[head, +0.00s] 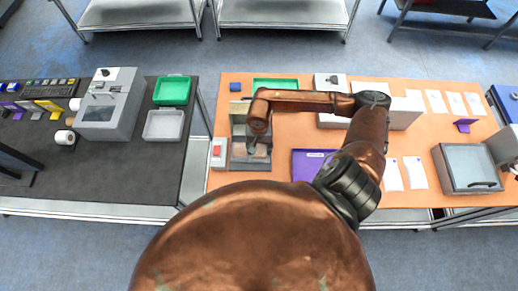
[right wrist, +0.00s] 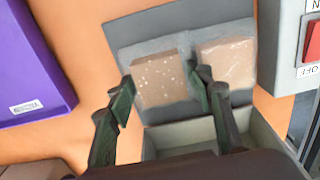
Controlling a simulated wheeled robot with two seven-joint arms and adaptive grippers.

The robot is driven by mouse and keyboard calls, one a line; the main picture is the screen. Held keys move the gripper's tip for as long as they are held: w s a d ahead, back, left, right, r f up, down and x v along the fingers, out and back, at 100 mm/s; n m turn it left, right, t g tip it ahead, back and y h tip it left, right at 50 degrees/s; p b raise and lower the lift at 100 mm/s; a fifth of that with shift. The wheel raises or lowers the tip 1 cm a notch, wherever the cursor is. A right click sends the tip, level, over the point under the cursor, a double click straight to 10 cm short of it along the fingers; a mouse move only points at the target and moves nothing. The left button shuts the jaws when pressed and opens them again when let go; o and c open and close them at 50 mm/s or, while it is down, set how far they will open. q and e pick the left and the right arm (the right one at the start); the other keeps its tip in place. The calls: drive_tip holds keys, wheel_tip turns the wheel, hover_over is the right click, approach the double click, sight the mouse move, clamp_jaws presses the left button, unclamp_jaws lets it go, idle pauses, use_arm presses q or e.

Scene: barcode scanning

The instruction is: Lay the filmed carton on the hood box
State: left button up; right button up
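A brown filmed carton (right wrist: 160,80) with pale specks lies on a grey plate (right wrist: 128,30) in the right wrist view. A second brown carton (right wrist: 228,62) lies beside it, also under clear film. The plate adjoins a grey open-topped box (right wrist: 190,133), which looks like the hood box's body. My right gripper (right wrist: 160,82) is open, its fingertips on either side of the speckled carton. I cannot tell whether they touch it. In the head view the right gripper (head: 253,146) is over the near end of this grey unit (head: 238,163). My left gripper is out of view.
A red switch panel (head: 218,153) stands left of the unit. A purple tray (head: 305,165) lies to its right, a green tray (head: 275,84) behind. A grey lidded box (head: 470,165) stands at the far right. Orange table between unit and purple tray is clear.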

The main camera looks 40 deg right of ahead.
sight(259, 150)
drive_tip(key=shift+r, duration=0.1)
drive_tip(key=shift+r+p, duration=0.35)
drive_tip(key=shift+p, duration=0.2)
wheel_tip(259, 150, up, 12)
drive_tip(key=b, duration=0.2)
drive_tip(key=shift+f, duration=0.1)
